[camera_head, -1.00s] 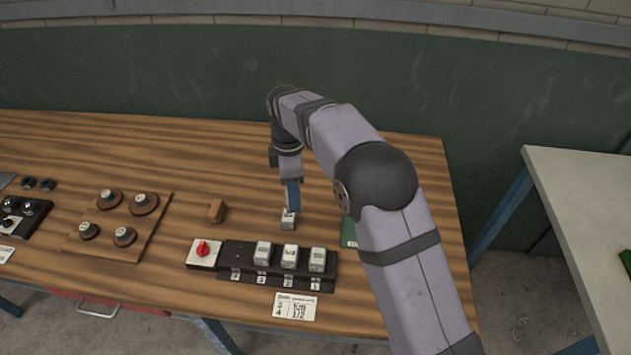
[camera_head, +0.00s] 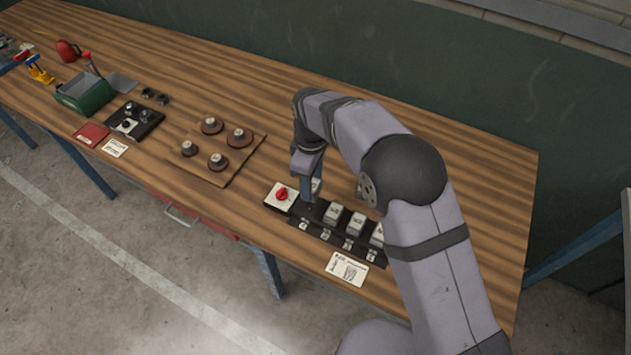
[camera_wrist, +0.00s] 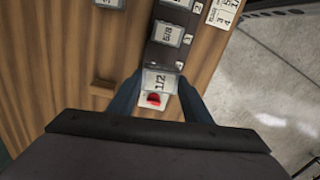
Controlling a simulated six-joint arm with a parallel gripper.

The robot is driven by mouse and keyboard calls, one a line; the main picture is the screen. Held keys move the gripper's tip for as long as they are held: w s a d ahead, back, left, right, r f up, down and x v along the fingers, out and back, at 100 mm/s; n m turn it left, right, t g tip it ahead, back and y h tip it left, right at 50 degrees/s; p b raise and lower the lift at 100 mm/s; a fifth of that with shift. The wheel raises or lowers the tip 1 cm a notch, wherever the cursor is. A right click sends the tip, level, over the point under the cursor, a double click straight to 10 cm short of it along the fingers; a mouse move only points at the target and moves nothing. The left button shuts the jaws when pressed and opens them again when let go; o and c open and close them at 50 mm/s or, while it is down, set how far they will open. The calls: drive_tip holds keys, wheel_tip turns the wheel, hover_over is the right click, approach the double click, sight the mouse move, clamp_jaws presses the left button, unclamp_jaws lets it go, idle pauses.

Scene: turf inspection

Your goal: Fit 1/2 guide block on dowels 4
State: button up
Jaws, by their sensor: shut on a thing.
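My gripper (camera_head: 311,192) is shut on a pale grey guide block marked 1/2, which shows between the blue fingers in the wrist view (camera_wrist: 160,82). It is at the knob end of the black rail (camera_head: 296,228), over or at the end place. Whether the block is raised or touches the rail I cannot tell; the dowels under it are hidden. Three grey blocks stand along the rail in the head view; the nearest one (camera_head: 334,213) reads 5/8 in the wrist view (camera_wrist: 168,34). Small number tags line the rail's front.
A white plate with a red knob (camera_head: 282,194) adjoins the rail's left end. A printed card (camera_head: 347,269) lies in front. A wooden board (camera_head: 215,170) with round knobbed pieces is left. A brown wooden block (camera_wrist: 103,86) and a grey block (camera_wrist: 106,3) lie behind the rail.

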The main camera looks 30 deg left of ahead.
drive_tip(key=shift+w+a+m, duration=0.1)
drive_tip(key=shift+a+m, duration=0.05)
drive_tip(key=shift+m, duration=0.45)
drive_tip(key=shift+r, duration=0.1)
drive_tip(key=shift+f+b, duration=1.6)
drive_tip(key=shift+f, duration=1.4)
drive_tip(key=shift+f+b, duration=0.65)
drive_tip(key=shift+f, duration=0.4)
drive_tip(key=o, duration=1.2)
drive_tip(key=shift+o, duration=0.2)
drive_tip(key=shift+r+b, duration=1.3)
drive_tip(key=shift+r, duration=2.35)
